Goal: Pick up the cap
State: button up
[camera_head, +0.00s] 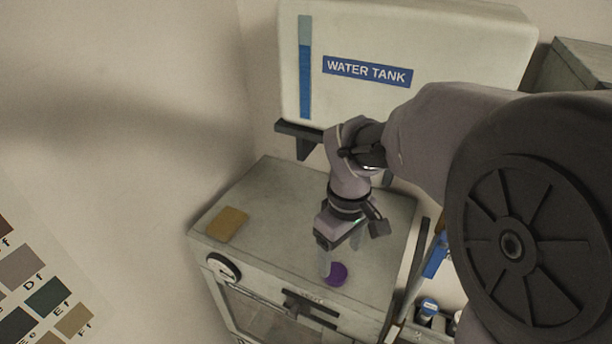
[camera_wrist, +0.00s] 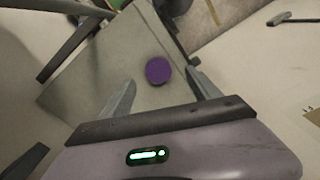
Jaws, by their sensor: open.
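The cap is a purple disc (camera_head: 337,273) lying on the grey top of a cabinet (camera_head: 270,210), near its front edge. It also shows in the wrist view (camera_wrist: 159,71), a little beyond the fingertips and between their lines. My gripper (camera_head: 342,258) is above the cap in the head view, pointing down. In the wrist view my gripper (camera_wrist: 160,88) has its two fingers spread wide with nothing between them. I cannot tell the exact height of the fingers over the cap.
A tan square pad (camera_head: 228,224) lies on the cabinet's left side. A white water tank (camera_head: 420,45) hangs on the wall behind, above a dark bracket (camera_head: 302,138). Blue-and-white items (camera_head: 428,308) stand right of the cabinet. The cabinet front has a dial (camera_head: 222,268) and a dark handle (camera_head: 308,304).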

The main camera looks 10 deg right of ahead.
aim_at(335, 272)
jog(key=f, duration=0.1)
jog(key=w+f, duration=0.1)
jog(key=shift+w+f, duration=0.25)
jog(key=shift+f, duration=0.15)
notch_tip(335, 272, down, 5)
jog(key=shift+s+r+p, duration=0.1)
jog(key=shift+p, duration=0.35)
jog(key=shift+w, duration=0.2)
jog(key=shift+s, duration=0.25)
jog(key=c, duration=1.4)
